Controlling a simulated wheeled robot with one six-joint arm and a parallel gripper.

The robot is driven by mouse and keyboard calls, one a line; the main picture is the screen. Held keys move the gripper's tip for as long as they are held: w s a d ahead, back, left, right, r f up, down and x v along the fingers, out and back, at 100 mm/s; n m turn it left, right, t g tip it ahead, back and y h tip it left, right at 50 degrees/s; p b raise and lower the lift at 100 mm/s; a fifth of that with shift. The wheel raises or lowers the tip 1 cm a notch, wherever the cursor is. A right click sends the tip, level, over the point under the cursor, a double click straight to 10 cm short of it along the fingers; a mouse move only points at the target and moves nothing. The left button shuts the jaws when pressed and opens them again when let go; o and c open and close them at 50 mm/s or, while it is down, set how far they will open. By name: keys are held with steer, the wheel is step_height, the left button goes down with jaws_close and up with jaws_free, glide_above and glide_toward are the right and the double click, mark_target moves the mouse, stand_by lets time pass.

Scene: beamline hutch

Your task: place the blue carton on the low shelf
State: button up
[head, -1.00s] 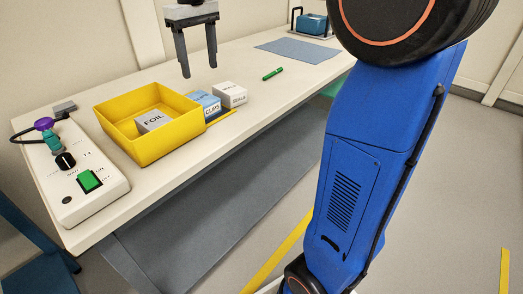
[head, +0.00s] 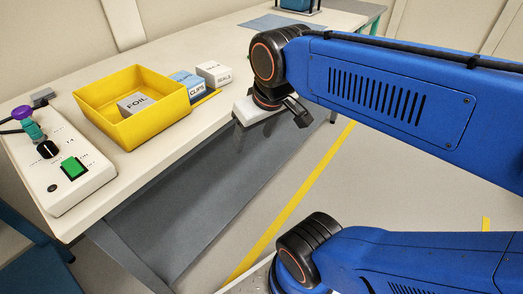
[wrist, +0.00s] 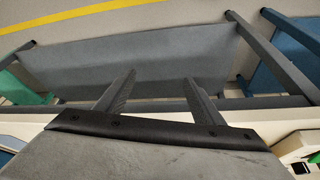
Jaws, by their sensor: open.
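The blue carton (head: 186,78), marked CLIPS, stands on the table beside the yellow bin, against a white carton marked SEALS. The low shelf (head: 192,172) is the grey board under the table. It also fills much of the wrist view (wrist: 150,55), and its visible surface is bare. My gripper (wrist: 159,77) is open, with nothing between its fingers. In the head view it is at the table's front edge, right of the cartons and apart from them, with its fingers partly hidden by my wrist. The blue carton is not seen in the wrist view.
The yellow bin (head: 128,125) holds a FOIL carton (head: 135,103). A white control box (head: 62,165) with a green button sits at the table's left end. The white SEALS carton (head: 213,73) is right of the blue one. Table legs flank the shelf.

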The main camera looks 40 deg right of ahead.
steer(key=s+f, duration=0.2)
steer(key=shift+s+d+f, duration=0.1)
steer(key=shift+s+f, duration=0.05)
steer(key=shift+f, duration=0.25)
steer(key=o, duration=0.5)
steer(key=shift+s+f+t, duration=0.2)
steer(key=shift+f+t, duration=0.05)
steer(key=shift+t, duration=0.05)
steer(key=o, duration=0.5)
steer(key=shift+f, duration=0.1)
step_height(320, 180, up, 23)
steer(key=n+g+h, duration=0.3)
steer(key=n+h, duration=0.3)
steer(key=n, duration=1.5)
glide_above(183, 79)
steer(key=s+a, duration=0.3)
steer(key=a, duration=0.5)
steer(key=x, duration=1.7)
steer(key=shift+w+f, duration=0.15)
steer(key=shift+w, duration=0.15)
